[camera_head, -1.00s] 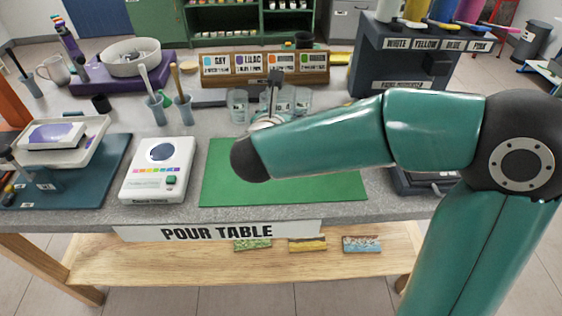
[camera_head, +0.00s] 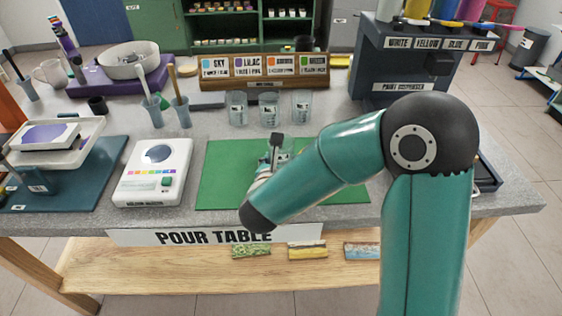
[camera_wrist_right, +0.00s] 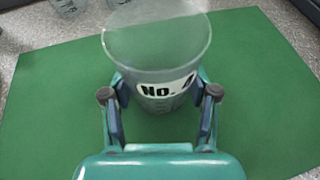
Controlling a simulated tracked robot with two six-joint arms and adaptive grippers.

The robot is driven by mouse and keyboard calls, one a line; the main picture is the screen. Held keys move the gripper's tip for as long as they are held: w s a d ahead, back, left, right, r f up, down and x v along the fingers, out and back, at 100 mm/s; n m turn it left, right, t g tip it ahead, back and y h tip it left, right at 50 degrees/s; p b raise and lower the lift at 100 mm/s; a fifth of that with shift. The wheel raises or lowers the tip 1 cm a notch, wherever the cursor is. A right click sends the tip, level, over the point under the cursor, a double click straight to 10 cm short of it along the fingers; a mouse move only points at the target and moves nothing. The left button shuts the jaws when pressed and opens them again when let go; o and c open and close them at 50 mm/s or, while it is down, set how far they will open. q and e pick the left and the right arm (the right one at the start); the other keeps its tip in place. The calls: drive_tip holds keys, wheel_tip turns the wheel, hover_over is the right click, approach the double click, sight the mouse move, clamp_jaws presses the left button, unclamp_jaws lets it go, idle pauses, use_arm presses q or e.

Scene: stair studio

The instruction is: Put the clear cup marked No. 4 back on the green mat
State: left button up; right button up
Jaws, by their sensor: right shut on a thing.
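The clear cup marked No. 4 (camera_wrist_right: 160,70) is in the right wrist view, its label partly covered at the right by a finger. My right gripper (camera_wrist_right: 160,95) is shut on its sides. In the head view the right gripper (camera_head: 276,150) is over the back part of the green mat (camera_head: 218,180), with the cup (camera_head: 285,146) mostly hidden behind it and my arm. The cup looks upright. I cannot tell whether its base touches the mat (camera_wrist_right: 50,125). My left gripper is not in view.
Three clear cups (camera_head: 269,110) stand in a row behind the mat. A white scale (camera_head: 153,172) is left of the mat, with grey cups (camera_head: 181,112) holding sticks behind it. A dark paint dispenser (camera_head: 412,70) stands at the back right. The mat's left part is bare.

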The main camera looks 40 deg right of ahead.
drive_tip(key=o, duration=1.2)
drive_tip(key=shift+c, duration=0.2)
drive_tip(key=shift+s+a+r, duration=0.1)
drive_tip(key=shift+r, duration=0.05)
drive_tip(key=v, duration=1.1)
drive_tip(key=shift+s+a+r+p, duration=0.15)
drive_tip(key=shift+s+a+p, duration=0.05)
drive_tip(key=shift+p, duration=0.15)
